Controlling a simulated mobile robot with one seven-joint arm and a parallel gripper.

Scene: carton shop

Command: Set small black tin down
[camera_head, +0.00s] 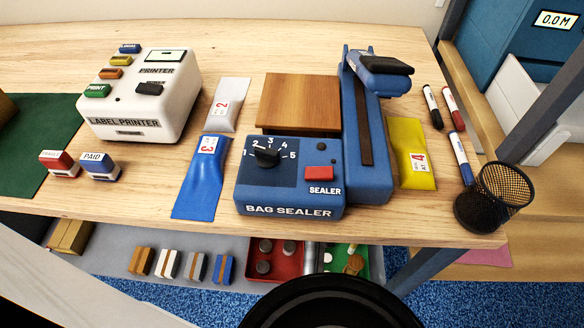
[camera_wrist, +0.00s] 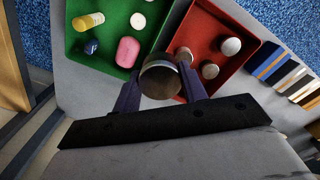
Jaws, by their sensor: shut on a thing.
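My gripper (camera_wrist: 160,88) shows in the wrist view, its two dark purple fingers closed around a small round tin (camera_wrist: 160,76). In the head view, my black arm part covers the area in front of the trays, and my fingers cannot be made out.
The red tray (camera_head: 252,247) and green tray (camera_head: 376,262) stand on a grey lower shelf (camera_head: 115,262), under the wooden tabletop (camera_head: 225,60). Both hold small items. Several small striped blocks (camera_head: 195,266) stand left of them. A bag sealer (camera_head: 290,208) sits on the tabletop above.

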